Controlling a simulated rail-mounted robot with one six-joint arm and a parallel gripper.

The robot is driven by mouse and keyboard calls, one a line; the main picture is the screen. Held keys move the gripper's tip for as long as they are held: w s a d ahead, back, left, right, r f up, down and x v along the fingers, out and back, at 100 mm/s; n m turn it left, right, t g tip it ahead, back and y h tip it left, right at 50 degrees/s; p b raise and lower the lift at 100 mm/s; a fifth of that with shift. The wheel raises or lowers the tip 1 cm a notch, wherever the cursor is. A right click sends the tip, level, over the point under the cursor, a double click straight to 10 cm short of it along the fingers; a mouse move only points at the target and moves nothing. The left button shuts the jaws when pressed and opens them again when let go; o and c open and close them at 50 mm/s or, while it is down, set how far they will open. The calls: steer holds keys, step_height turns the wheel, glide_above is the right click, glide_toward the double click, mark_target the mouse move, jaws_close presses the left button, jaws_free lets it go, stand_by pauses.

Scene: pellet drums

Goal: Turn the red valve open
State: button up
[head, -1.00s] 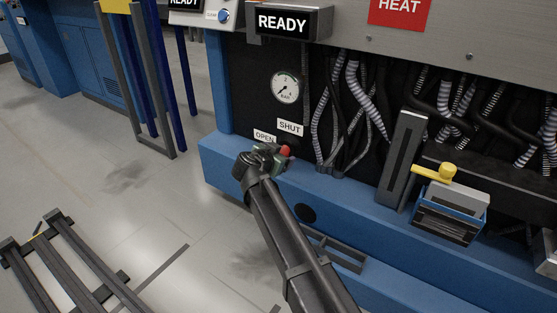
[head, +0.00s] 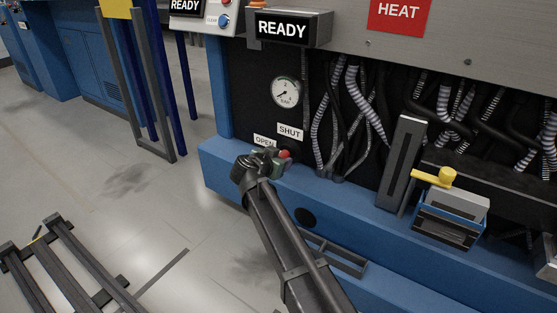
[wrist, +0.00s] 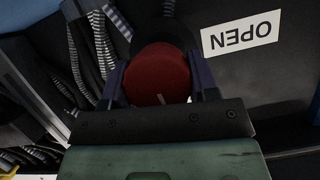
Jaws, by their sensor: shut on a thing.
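The red valve (wrist: 158,75) is a round red knob in the wrist view, with a small pale mark on its face. It also shows in the head view (head: 285,154), low on the machine's dark panel. My gripper (wrist: 159,88) has one dark finger on each side of the knob and is shut on it. In the head view my gripper (head: 280,156) reaches the valve from the left and hides most of it. An OPEN label (head: 264,140) and a SHUT label (head: 290,132) sit just above the valve.
A pressure gauge (head: 285,91) is above the labels. Ribbed hoses (head: 322,125) hang right of the valve. A yellow-handled lever (head: 435,178) stands further right. A blue ledge (head: 225,165) runs below the panel. Floor at left is mostly clear, with a dark rail frame (head: 60,260).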

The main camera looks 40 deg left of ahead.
steer(key=n+h, duration=0.2)
steer(key=n, duration=0.1)
steer(key=shift+a+f+n+h+b, duration=0.1)
steer(key=shift+a+n+h+b, duration=0.05)
steer(key=shift+n+h+b, duration=0.2)
steer(key=shift+n+t+h+b, duration=0.45)
steer(key=shift+n+h, duration=0.4)
steer(key=shift+n, duration=0.5)
steer(key=o, duration=0.9)
steer(key=shift+o, duration=0.2)
